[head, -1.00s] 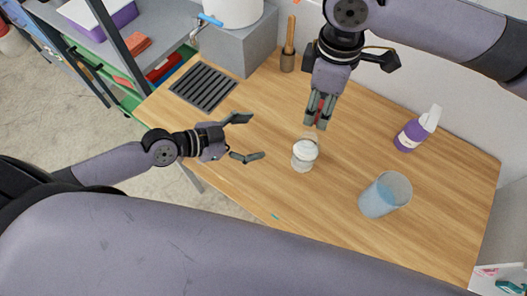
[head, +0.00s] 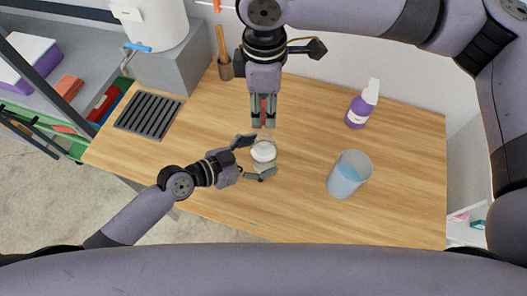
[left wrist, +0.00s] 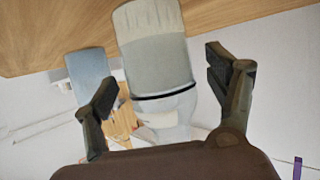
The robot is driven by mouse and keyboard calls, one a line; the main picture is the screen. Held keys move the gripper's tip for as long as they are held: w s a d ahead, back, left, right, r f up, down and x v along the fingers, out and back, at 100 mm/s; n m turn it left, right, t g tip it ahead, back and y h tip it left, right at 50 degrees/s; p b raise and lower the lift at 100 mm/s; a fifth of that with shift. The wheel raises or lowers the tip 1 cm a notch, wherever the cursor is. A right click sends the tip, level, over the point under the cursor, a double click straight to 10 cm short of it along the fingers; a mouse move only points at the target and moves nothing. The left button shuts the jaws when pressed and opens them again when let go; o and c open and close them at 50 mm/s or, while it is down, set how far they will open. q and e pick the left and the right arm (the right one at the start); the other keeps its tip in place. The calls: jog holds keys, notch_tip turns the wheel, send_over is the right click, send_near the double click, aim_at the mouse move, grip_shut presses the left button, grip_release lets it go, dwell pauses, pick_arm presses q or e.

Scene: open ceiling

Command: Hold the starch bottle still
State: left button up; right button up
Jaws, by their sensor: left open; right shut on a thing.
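The starch bottle (head: 264,152), a small clear container with white contents, stands upright on the wooden table (head: 400,215). My left gripper (head: 259,158) is open, with a finger on either side of the bottle in the head view. In the left wrist view the bottle (left wrist: 155,60) shows between the spread fingers, with visible gaps at both sides. My right gripper (head: 263,125) points down just behind and above the bottle. It is shut on a thin red thing (head: 263,108), mostly hidden by the fingers.
A dark slatted grate (head: 149,117) and a brown holder with a wooden handle (head: 225,69) are at left. The front right table is clear.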

pick_arm(q)
jog(key=shift+x, duration=0.85)
jog(key=c, duration=1.5)
pick_arm(e)
jog(key=shift+f, duration=0.1)
pick_arm(q)
jog(key=shift+c, duration=0.2)
pick_arm(e)
jog(key=n, duration=0.1)
send_over(264, 138)
notch_tip(264, 138, down, 4)
jog(key=shift+f, duration=1.95)
